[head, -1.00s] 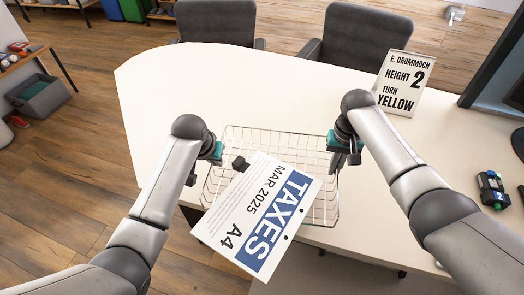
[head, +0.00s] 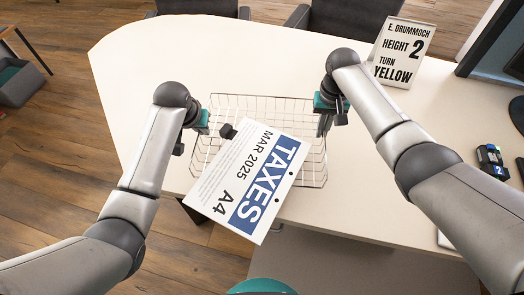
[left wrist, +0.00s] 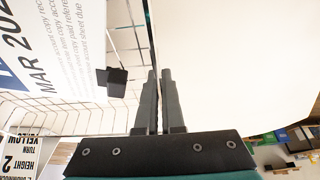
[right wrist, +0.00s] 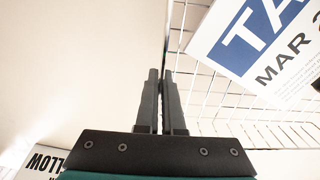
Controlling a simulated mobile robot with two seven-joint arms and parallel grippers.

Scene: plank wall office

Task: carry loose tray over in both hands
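The loose tray is a wire basket (head: 312,172) at the near edge of the white desk. A large sheet marked TAXES, MAR 2025, A4 (head: 250,180) lies slanted across it and sticks out past its near side. A small dark block (head: 228,131) sits at the sheet's corner. My left gripper (head: 204,128) is at the tray's left side and my right gripper (head: 325,122) at its right side. In the left wrist view (left wrist: 157,75) and right wrist view (right wrist: 163,75), the fingers are closed together on the rim wire. Whether the tray touches the desk I cannot tell.
The white desk (head: 150,75) is clear to the left and behind the tray. A sign (head: 402,52) reads E. Drummoch, height 2, turn yellow. A monitor (head: 490,45) and a small dark device (head: 491,162) stand at the right. Chairs (head: 345,15) are behind the desk.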

